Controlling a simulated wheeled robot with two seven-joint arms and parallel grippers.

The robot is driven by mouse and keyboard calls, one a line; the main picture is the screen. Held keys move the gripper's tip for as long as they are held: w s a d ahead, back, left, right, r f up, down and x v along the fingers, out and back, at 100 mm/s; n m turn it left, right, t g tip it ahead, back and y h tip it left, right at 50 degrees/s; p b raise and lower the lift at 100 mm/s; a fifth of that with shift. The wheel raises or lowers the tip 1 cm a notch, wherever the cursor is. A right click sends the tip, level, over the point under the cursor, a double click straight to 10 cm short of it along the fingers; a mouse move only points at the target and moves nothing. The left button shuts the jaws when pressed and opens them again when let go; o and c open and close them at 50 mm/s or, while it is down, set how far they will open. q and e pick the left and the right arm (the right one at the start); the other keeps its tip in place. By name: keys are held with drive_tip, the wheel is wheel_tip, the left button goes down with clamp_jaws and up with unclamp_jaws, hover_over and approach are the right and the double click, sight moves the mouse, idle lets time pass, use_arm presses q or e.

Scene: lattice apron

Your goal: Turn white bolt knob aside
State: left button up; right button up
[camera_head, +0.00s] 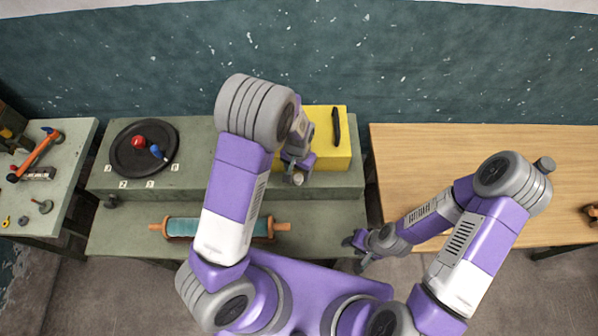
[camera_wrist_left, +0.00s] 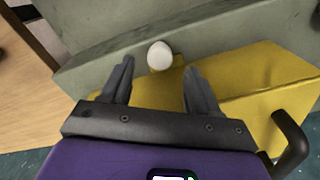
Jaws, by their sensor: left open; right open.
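The white bolt knob (camera_wrist_left: 159,56) shows in the left wrist view as a small rounded knob at the front edge of a yellow box (camera_wrist_left: 235,108). My left gripper (camera_wrist_left: 158,66) is open, with one finger on each side of the gap in front of the knob. I cannot tell whether the fingers touch it. In the head view the left gripper (camera_head: 297,172) is in front of the yellow box (camera_head: 325,118), and the arm hides part of the box. My right gripper (camera_head: 358,250) is open and empty, low by the gap between the benches.
A black handle (camera_head: 337,127) stands on the box. A black round dish (camera_head: 128,165) with red and blue knobs lies left on the green bench. A teal roller (camera_head: 190,227) lies on the lower shelf. The wooden table (camera_head: 450,150) at right is mostly clear.

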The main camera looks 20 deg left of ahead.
sight(298, 177)
use_arm(q)
drive_tip(key=shift+f, duration=2)
drive_tip(key=c, duration=1)
drive_tip(key=shift+c, duration=0.2)
